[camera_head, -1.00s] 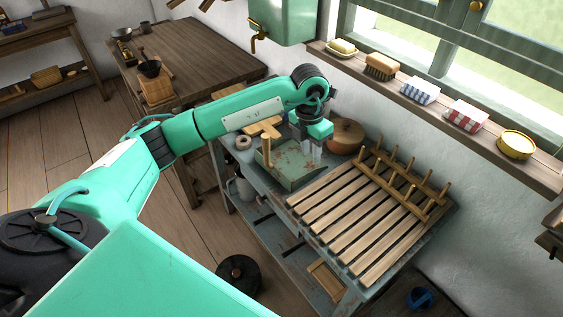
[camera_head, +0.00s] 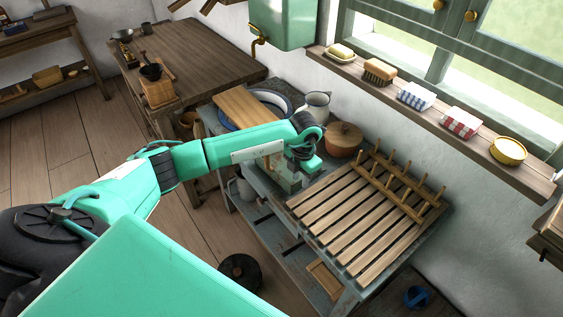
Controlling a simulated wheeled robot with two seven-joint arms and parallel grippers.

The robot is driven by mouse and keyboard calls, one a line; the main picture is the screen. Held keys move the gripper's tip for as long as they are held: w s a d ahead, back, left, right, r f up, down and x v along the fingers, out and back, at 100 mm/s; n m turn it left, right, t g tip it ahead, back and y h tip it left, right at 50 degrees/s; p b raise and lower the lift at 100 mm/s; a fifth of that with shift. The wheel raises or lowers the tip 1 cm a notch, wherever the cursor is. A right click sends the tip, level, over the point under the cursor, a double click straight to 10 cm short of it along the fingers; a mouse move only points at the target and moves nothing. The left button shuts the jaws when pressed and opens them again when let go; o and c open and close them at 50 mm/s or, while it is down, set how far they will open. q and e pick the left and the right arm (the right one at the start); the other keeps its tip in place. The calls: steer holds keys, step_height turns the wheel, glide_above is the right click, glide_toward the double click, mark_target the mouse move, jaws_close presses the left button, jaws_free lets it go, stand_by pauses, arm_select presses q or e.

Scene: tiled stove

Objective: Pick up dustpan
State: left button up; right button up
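The green, worn-looking dustpan (camera_head: 284,179) lies on the grey-blue bench, left of the slatted wooden rack. My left arm covers most of it, including its wooden handle, and only a small part shows below the arm. My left gripper (camera_head: 303,178) points down over the dustpan's right side, close to the rack's left edge. Its fingers are small and partly hidden, so I cannot tell whether they are open or touch the dustpan. My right gripper is not in view.
The slatted rack (camera_head: 352,222) with upright pegs fills the bench's right part. A lidded brown pot (camera_head: 344,139), a pitcher (camera_head: 317,106) and a wooden board (camera_head: 246,107) stand behind my arm.

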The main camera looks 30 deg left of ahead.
arm_select(q)
steer(key=shift+f, duration=0.85)
jaws_close()
steer(key=shift+r, duration=0.1)
